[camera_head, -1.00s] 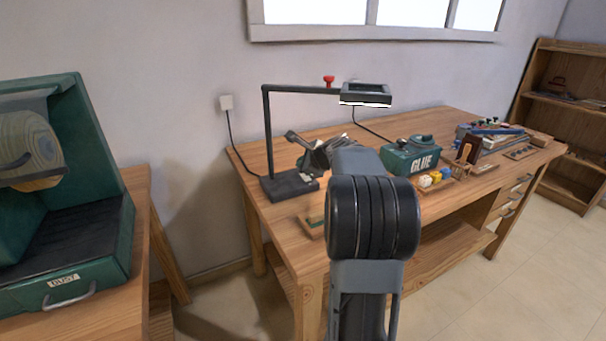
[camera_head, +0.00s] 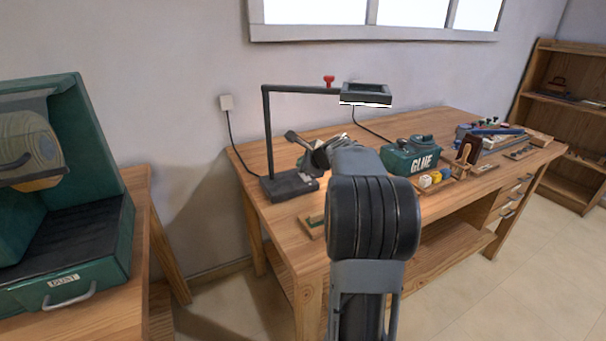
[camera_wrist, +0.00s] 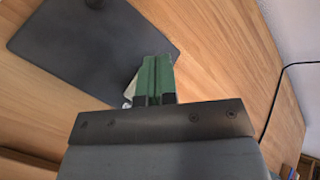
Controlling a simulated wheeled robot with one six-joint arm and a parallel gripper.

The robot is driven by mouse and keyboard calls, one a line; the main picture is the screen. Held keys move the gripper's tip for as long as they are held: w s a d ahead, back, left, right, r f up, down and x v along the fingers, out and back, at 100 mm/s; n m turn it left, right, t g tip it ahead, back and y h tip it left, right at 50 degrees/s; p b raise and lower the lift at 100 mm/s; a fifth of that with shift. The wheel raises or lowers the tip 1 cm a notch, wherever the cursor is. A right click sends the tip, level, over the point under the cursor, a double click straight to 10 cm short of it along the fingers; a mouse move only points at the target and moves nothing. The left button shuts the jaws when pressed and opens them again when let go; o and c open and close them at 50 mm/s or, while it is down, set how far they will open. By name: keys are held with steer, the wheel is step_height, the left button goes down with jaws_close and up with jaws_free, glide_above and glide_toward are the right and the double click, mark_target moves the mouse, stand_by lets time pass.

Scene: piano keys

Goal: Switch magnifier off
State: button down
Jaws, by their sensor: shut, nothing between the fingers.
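The magnifier is a black desk stand with a flat base (camera_head: 284,187), an upright post, a horizontal arm and a rectangular head (camera_head: 366,94). A bright white strip shows under the head, so it looks lit. A red knob (camera_head: 329,81) sits on the arm. My gripper (camera_head: 308,165) is low beside the base, right of the post, partly hidden by my wrist. In the wrist view, my shut green fingers (camera_wrist: 154,80) overlap the right edge of the dark base (camera_wrist: 85,45). A small pale piece (camera_wrist: 130,91) shows beside the fingers, mostly hidden. I cannot tell whether they touch.
A cord runs from the wall socket (camera_head: 226,103) behind the stand. A green dust machine (camera_head: 75,240) stands left. The bench front left is mostly clear.

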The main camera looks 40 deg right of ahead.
mark_target(305, 177)
steer(key=shift+f, duration=0.1)
steer(key=shift+f, duration=0.3)
steer(key=shift+w+f+b, duration=0.15)
steer(key=shift+f+b, duration=0.2)
steer(key=shift+b, duration=0.15)
stand_by(0.8)
steer(key=shift+r, duration=0.1)
steer(key=shift+r+p, duration=0.65)
steer(key=shift+r, duration=0.05)
steer(key=r+p, duration=0.2)
steer(key=s+r+p, duration=0.1)
steer(key=r+p, duration=0.1)
steer(key=r, duration=0.1)
steer(key=shift+s, duration=0.1)
stand_by(0.4)
stand_by(0.5)
